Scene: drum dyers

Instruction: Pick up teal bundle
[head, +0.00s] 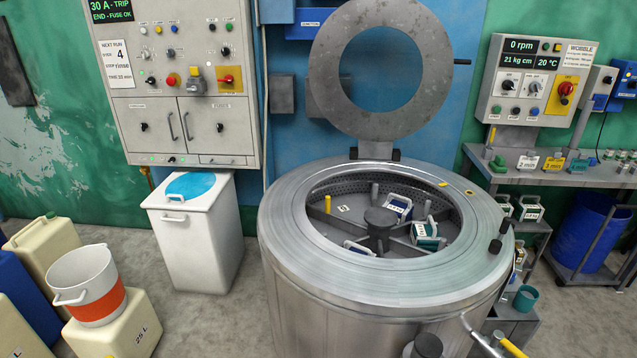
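The teal bundle (424,237) is a small teal and white block with a handle and a pale label. It sits inside the open round steel drum machine (300,262), in the right part of the basket, near the dark central hub (380,220). A blue and white bundle (398,207) lies behind it, and another pale bundle (358,247) lies at the front left of the hub, partly hidden by the rim. Neither of my grippers shows in the head view.
The ring-shaped lid (330,85) stands raised behind the drum. A white bin (195,245) with a blue top stands left. A bucket (85,283) and canisters (120,330) stand farther left. A side bench (560,177) holds small items at right.

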